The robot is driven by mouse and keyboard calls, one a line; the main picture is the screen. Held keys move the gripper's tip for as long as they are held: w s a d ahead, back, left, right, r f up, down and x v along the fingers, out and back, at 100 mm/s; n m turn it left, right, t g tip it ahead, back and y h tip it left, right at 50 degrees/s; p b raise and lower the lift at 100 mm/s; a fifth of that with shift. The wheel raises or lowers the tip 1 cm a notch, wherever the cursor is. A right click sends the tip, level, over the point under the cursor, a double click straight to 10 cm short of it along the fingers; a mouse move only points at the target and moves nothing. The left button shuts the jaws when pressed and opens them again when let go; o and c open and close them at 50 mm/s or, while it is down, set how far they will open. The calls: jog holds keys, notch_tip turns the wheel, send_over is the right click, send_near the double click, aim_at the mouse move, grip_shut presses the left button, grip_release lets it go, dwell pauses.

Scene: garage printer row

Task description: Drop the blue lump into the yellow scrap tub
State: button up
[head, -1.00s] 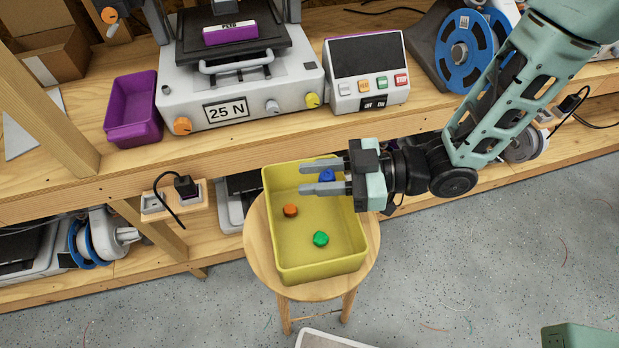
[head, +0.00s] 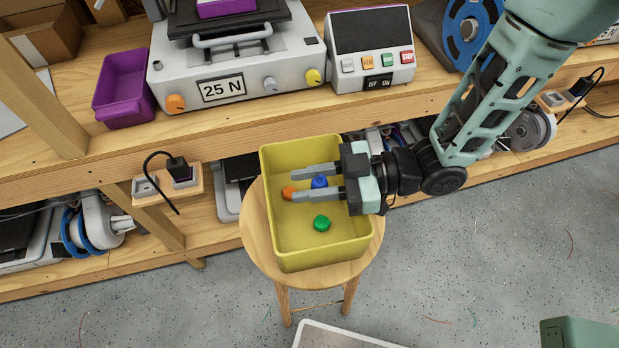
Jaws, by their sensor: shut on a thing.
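The yellow scrap tub (head: 322,259) stands on a round wooden stool in the middle of the head view. My gripper (head: 297,184) reaches in from the right over the tub's upper half, its fingers pointing left. It is shut on the blue lump (head: 320,182), which shows between the two fingers. How high the lump is above the tub floor is hard to tell. A green lump (head: 321,223) lies in the tub below my gripper. An orange lump (head: 289,192) is also in the tub, partly covered by the lower fingertip.
The stool (head: 257,228) stands in front of a wooden bench (head: 245,125). On the bench are a purple bin (head: 124,90), a machine marked "25 N" (head: 222,88), a button box (head: 371,50) and a blue spool (head: 466,30). Grey floor is open at the right.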

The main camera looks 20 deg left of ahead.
jog(key=o, duration=1)
jog(key=shift+d, duration=0.1)
jog(key=b+v, duration=0.1)
jog(key=v, duration=1.6)
jog(key=shift+w+d+b, duration=0.1)
jog(key=shift+b, duration=0.3)
